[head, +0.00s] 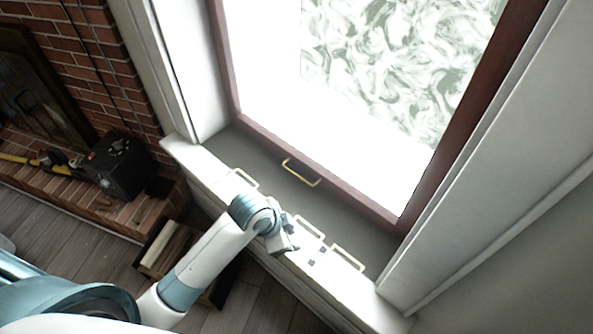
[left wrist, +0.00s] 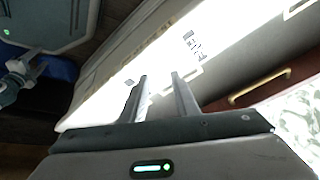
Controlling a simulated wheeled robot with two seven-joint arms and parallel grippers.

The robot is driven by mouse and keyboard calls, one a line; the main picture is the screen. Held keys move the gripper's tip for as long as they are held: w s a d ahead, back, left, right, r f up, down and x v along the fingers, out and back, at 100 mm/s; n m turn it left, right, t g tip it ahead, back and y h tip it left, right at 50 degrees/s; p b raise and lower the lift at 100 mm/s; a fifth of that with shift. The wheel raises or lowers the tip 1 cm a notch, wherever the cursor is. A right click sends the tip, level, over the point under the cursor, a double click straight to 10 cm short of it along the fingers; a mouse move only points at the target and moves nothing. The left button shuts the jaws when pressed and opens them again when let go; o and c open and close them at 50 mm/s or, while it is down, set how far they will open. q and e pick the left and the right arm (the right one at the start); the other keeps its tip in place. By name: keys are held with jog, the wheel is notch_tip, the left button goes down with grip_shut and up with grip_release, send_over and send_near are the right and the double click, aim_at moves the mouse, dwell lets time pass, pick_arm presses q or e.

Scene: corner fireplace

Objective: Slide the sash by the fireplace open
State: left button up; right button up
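The sash (head: 262,135) has a red-brown wooden frame around bright, partly patterned glass. A brass bar handle (head: 300,173) sits on its lower rail; the handle also shows in the left wrist view (left wrist: 258,87), right of my fingers. My left gripper (head: 290,240) is over the pale sill, below and apart from the handle in the head view. In the left wrist view its two fingers (left wrist: 160,92) are apart with nothing between them.
The pale sill (head: 215,165) carries several light, bracket-shaped outlines and small dark marks. A brick fireplace (head: 75,60) with a black box (head: 122,165) on its hearth stands at left. A wooden crate (head: 160,250) is on the floor below the sill. White trim flanks the window.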

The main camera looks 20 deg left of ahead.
pick_arm(q)
jog(key=w+r+m, duration=0.7)
jog(key=w, duration=0.4)
notch_tip(320, 180, up, 10)
jog(key=m+g+y, duration=0.1)
jog(key=m+y, duration=0.1)
jog(key=m, duration=0.3)
send_over(297, 175)
jog(key=s+a, duration=0.1)
jog(key=s, duration=0.2)
jog(key=shift+s+a+r, duration=0.1)
jog(key=shift+s+a, duration=0.1)
jog(key=p+x, duration=0.1)
jog(key=x, duration=0.4)
jog(key=p+x, duration=0.1)
jog(key=x, duration=0.4)
jog(key=p+x, duration=0.1)
jog(key=x, duration=0.5)
jog(key=shift+s+d, duration=0.1)
jog(key=shift+s, duration=0.2)
jog(key=shift+w+f, duration=0.1)
jog(key=shift+f, duration=0.65)
grip_shut()
